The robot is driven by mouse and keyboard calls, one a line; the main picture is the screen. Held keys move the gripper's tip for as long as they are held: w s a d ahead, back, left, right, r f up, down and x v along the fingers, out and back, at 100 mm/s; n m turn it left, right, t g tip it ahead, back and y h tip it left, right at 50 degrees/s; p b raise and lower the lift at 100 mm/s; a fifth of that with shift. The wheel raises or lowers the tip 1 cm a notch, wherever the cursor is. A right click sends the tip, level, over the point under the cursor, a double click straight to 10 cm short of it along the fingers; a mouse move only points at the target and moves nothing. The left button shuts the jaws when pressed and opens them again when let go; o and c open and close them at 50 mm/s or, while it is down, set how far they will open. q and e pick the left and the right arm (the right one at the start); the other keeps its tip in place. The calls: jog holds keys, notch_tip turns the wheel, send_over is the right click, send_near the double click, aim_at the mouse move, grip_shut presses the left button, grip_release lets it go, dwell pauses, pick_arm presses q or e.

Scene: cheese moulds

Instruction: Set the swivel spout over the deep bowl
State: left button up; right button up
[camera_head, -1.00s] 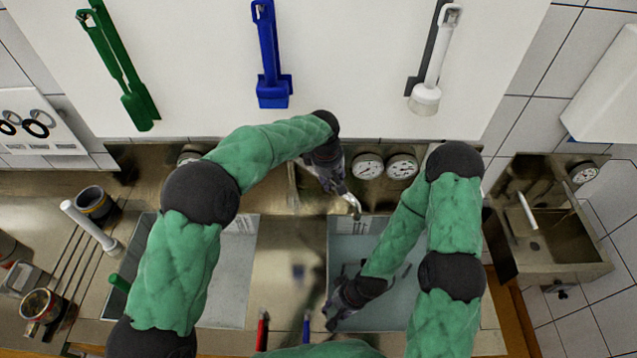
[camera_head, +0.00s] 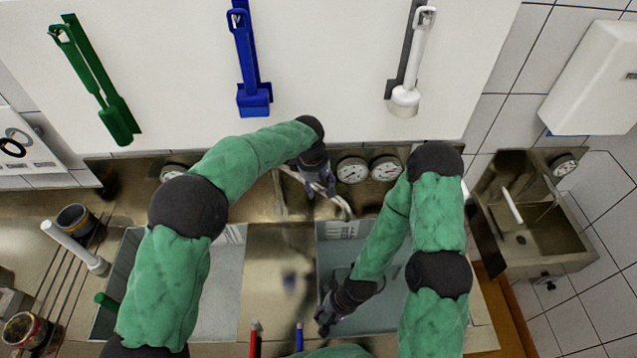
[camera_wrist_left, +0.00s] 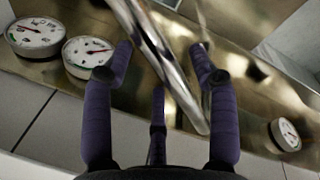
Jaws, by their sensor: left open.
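The swivel spout (camera_head: 340,203) is a shiny metal tube at the back of the counter. Its free end appears at the rear edge of the right-hand basin (camera_head: 385,318) in the head view. My left gripper (camera_head: 325,190) is at the spout. In the left wrist view the spout (camera_wrist_left: 165,60) passes between the open fingers of that gripper (camera_wrist_left: 160,75), not clamped. A left-hand basin (camera_head: 222,285) is partly hidden by my left arm. I cannot tell which basin is deeper. My right gripper (camera_head: 322,320) hangs low over the right basin's left side; its jaws are unclear.
Two round gauges (camera_head: 353,170) sit on the back panel close to my left gripper. Green (camera_head: 95,85), blue (camera_head: 247,65) and white (camera_head: 410,65) tools hang on the wall. A small sink (camera_head: 545,230) is at the right. A metal divider (camera_head: 270,260) separates the basins.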

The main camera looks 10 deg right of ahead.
pick_arm(q)
jog(key=shift+r, duration=0.1)
notch_tip(320, 180, up, 12)
jog(key=s+a, duration=0.1)
jog(key=shift+s+a+f, duration=0.25)
jog(key=shift+a, duration=0.1)
jog(key=shift+r, duration=0.1)
dwell(0.3)
